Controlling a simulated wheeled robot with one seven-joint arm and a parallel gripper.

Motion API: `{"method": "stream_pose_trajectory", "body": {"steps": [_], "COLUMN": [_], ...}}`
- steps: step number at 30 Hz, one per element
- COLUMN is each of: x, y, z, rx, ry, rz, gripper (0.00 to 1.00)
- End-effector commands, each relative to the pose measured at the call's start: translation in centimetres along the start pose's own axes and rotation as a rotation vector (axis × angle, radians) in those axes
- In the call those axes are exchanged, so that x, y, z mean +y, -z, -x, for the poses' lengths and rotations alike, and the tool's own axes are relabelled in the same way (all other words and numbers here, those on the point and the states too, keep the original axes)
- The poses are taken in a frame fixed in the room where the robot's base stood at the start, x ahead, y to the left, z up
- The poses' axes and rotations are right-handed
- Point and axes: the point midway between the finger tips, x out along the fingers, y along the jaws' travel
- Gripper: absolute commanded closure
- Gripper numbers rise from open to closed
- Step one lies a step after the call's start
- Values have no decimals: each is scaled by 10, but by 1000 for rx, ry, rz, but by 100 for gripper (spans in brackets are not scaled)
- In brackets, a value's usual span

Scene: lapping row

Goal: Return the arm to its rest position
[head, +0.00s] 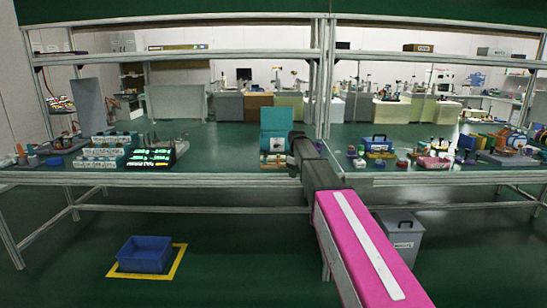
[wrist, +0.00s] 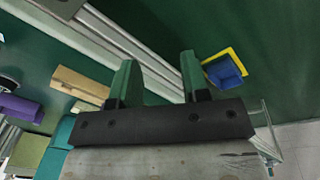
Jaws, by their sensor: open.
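My arm reaches from the lower right of the head view to the front edge of the bench (head: 220,178). Its dark end stops beside an open teal case (head: 277,120), and my gripper is hard to make out there. In the wrist view my gripper (wrist: 157,57) shows two green fingers standing well apart. Nothing is between them, and the bench's metal rail and the green floor show behind. The gripper appears to be at the bench's front edge, in front of or beside the teal case; the exact gap cannot be told.
Racks and small parts (head: 101,155) stand on the bench to the left. Several coloured items (head: 434,163) stand to the right. A blue bin (head: 144,254) sits on a yellow-marked floor square; it also shows in the wrist view (wrist: 224,72). A grey bin (head: 402,240) stands beneath the bench.

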Motion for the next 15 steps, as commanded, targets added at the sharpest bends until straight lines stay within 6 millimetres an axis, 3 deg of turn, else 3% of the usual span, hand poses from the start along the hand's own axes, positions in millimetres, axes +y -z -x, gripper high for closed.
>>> {"method": "stream_pose_trajectory", "body": {"steps": [1,6,15], "x": [-27,-85,-198], "y": [-31,-100,-221], "z": [-23,-82,-153], "rx": [-7,-26,-66], "ry": [9,27,51], "rz": [-60,-270,-643], "gripper": [58,58,58]}}
